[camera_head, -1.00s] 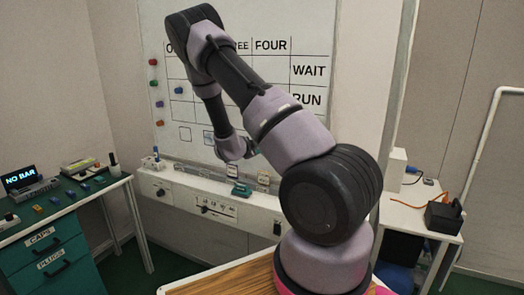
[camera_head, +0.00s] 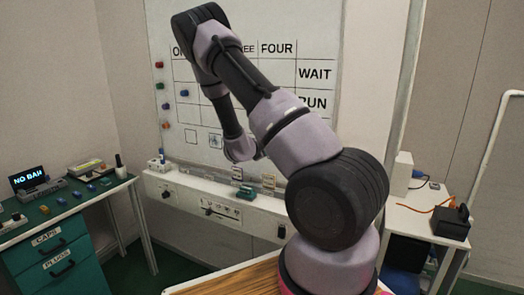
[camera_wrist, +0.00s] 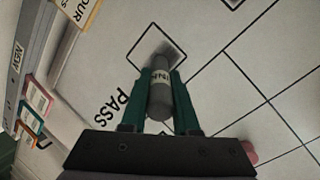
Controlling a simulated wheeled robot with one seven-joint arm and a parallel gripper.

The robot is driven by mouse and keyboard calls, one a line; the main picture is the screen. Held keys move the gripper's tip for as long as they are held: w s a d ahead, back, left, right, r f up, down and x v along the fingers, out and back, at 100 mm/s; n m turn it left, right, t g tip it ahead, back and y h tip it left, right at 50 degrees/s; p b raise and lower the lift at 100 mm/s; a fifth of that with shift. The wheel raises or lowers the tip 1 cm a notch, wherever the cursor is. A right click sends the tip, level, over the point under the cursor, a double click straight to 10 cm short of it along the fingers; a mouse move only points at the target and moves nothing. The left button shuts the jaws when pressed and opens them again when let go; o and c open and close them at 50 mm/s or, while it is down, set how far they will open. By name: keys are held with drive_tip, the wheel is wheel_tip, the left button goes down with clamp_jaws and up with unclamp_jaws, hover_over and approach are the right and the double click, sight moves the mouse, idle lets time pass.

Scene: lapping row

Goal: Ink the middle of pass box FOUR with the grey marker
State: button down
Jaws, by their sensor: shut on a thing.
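My gripper (camera_wrist: 160,78) is shut on the grey marker (camera_wrist: 159,95), which has a pale band lettered INK. The marker points at the whiteboard (camera_wrist: 215,75), at a black-outlined pass box (camera_wrist: 132,56). A dark soft patch lies inside this box at the marker's front end; I cannot tell whether it is shadow or ink, nor whether the tip touches. The word PASS (camera_wrist: 113,108) is beside the box. The box's number does not show. In the head view the FOUR heading (camera_head: 277,48) is at the board's top, and my arm hides the jaws and marker.
A ledge (camera_head: 205,205) runs below the board, with a green block (camera_head: 246,192) and small cards on it. A green bench (camera_head: 70,205) stands left, and a white table (camera_head: 425,222) stands right. Coloured magnets (camera_head: 159,86) line the board's left side.

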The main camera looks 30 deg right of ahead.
drive_tip(key=shift+s+d, duration=1.3)
drive_tip(key=shift+s, duration=0.25)
drive_tip(key=shift+a, duration=0.1)
drive_tip(key=shift+s+a, duration=0.9)
drive_tip(key=shift+a, duration=0.25)
drive_tip(key=shift+s+a, duration=0.9)
drive_tip(key=shift+a, duration=0.25)
drive_tip(key=shift+s+a, duration=0.95)
drive_tip(key=shift+a, duration=0.25)
